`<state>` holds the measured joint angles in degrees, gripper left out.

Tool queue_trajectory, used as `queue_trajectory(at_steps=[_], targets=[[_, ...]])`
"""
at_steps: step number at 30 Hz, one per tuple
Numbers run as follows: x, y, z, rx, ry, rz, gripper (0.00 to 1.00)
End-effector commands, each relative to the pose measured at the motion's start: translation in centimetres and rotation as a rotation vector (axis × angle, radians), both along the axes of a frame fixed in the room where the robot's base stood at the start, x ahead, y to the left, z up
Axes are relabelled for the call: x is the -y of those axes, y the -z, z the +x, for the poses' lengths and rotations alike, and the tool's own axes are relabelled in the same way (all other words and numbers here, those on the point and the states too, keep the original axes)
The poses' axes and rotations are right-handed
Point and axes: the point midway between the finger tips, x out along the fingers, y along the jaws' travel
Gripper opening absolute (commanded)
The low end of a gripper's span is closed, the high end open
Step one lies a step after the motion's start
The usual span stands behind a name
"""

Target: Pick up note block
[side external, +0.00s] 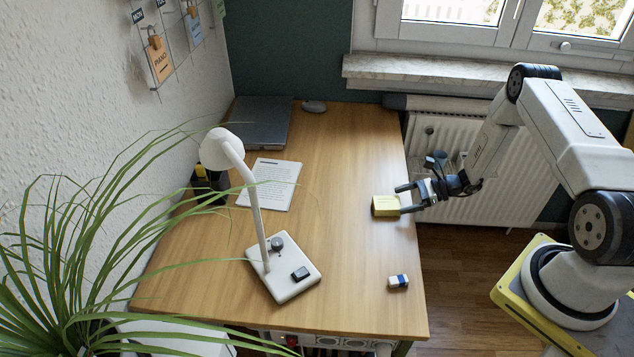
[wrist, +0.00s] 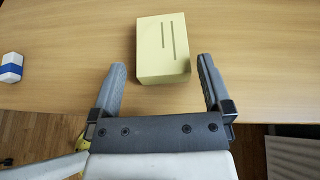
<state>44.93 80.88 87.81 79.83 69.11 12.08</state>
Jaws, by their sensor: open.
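The note block (side external: 385,206) is a pale yellow block lying on the desk near its right edge. It also shows in the wrist view (wrist: 162,50), with two dark lines on its top. My gripper (side external: 399,198) is open at the block's right side. In the wrist view my gripper (wrist: 160,75) has one finger on each side of the block's near end, with gaps to both sides. Most of the block lies beyond the fingertips. I cannot tell how high the fingers are above the desk.
A blue and white eraser (side external: 398,281) lies near the desk's front right. A white lamp (side external: 262,215), a paper sheet (side external: 270,184) and a closed laptop (side external: 262,123) stand or lie further left. The desk (side external: 350,240) is clear around the block. A radiator (side external: 480,195) is at the right.

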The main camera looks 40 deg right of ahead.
Motion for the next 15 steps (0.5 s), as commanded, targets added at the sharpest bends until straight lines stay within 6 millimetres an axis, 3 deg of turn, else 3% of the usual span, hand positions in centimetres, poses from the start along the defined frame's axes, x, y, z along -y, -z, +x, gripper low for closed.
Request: queue_trajectory(at_steps=[15], targets=[[-2.9, 1.5, 2.6, -0.001, -0.003, -0.001, 1.0]])
